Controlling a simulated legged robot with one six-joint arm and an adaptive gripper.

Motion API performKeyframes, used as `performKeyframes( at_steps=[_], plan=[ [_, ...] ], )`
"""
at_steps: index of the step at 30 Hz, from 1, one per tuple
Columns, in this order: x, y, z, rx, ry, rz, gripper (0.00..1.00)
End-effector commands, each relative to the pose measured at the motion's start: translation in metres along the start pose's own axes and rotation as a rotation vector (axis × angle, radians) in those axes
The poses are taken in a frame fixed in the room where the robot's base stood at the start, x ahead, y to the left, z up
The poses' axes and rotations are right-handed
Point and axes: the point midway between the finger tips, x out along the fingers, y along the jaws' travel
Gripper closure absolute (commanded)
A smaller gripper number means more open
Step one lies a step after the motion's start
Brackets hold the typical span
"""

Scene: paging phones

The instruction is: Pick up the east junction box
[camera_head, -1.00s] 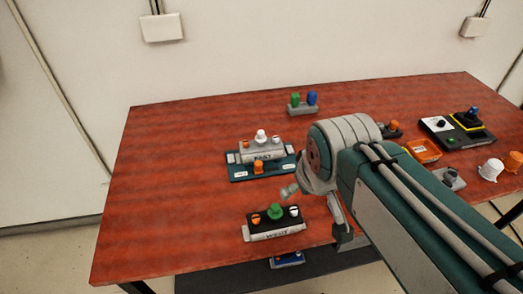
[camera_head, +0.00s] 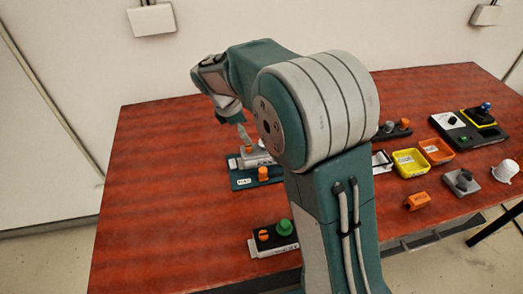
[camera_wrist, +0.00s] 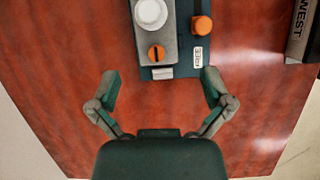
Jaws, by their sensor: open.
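The east junction box (camera_head: 260,157) is a grey box on a teal plate (camera_head: 242,184), mostly hidden behind my arm in the head view. In the wrist view the grey box (camera_wrist: 152,62) shows at the top, with a white knob and an orange slotted knob. The teal plate (camera_wrist: 182,50) extends on its right, with an orange knob and a white label. My gripper (camera_wrist: 161,85) is open and empty, its fingers spread just short of the box's near end. In the head view my gripper (camera_head: 243,133) is above the box's left end.
The west box (camera_head: 273,238), black and grey with green and orange knobs, stands nearer the front; its edge shows in the wrist view (camera_wrist: 297,35). Yellow (camera_head: 410,162) and orange trays (camera_head: 436,151) are at right. The left part of the red table (camera_head: 160,190) is clear.

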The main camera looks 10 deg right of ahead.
Motion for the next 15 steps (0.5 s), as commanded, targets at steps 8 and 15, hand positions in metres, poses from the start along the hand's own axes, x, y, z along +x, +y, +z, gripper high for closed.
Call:
performKeyframes(
  at_steps=[8,15],
  plan=[
    [0.021,0.009,-0.009,-0.075,-0.026,-0.014,0.00],
    [0.058,0.008,-0.008,-0.074,-0.025,-0.014,0.00]
  ],
)
